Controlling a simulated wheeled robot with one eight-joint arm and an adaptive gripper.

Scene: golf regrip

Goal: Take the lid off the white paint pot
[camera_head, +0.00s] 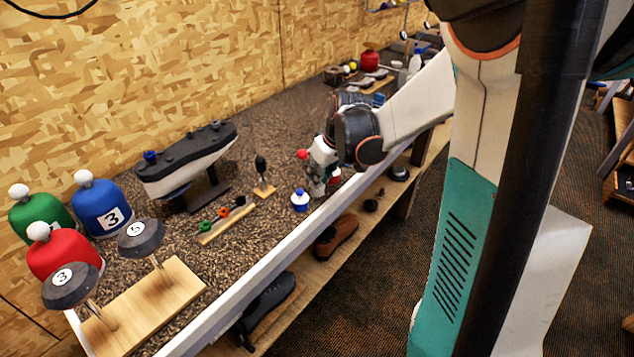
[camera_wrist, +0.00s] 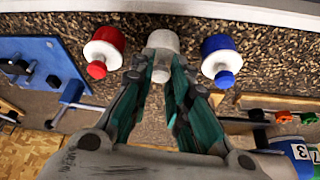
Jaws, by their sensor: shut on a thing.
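The white paint pot (camera_wrist: 162,40) stands between the red-lidded pot (camera_wrist: 103,46) and the blue-lidded pot (camera_wrist: 221,54) in the wrist view. Its white lid (camera_wrist: 160,73) is between my fingertips. My gripper (camera_wrist: 160,80) is shut on this lid, with one teal finger on each side. In the head view my gripper (camera_head: 319,182) is low over the bench near its front edge, just right of the blue-lidded pot (camera_head: 300,201). There the white pot is largely hidden by my gripper. I cannot tell whether the lid is apart from the pot.
The red and blue pots stand close on either side. A wooden strip with coloured pieces (camera_head: 226,221) and a small stand (camera_head: 263,178) are to the left. A pale rail (camera_head: 244,293) runs along the bench's front edge. Shoes lie on the shelf below.

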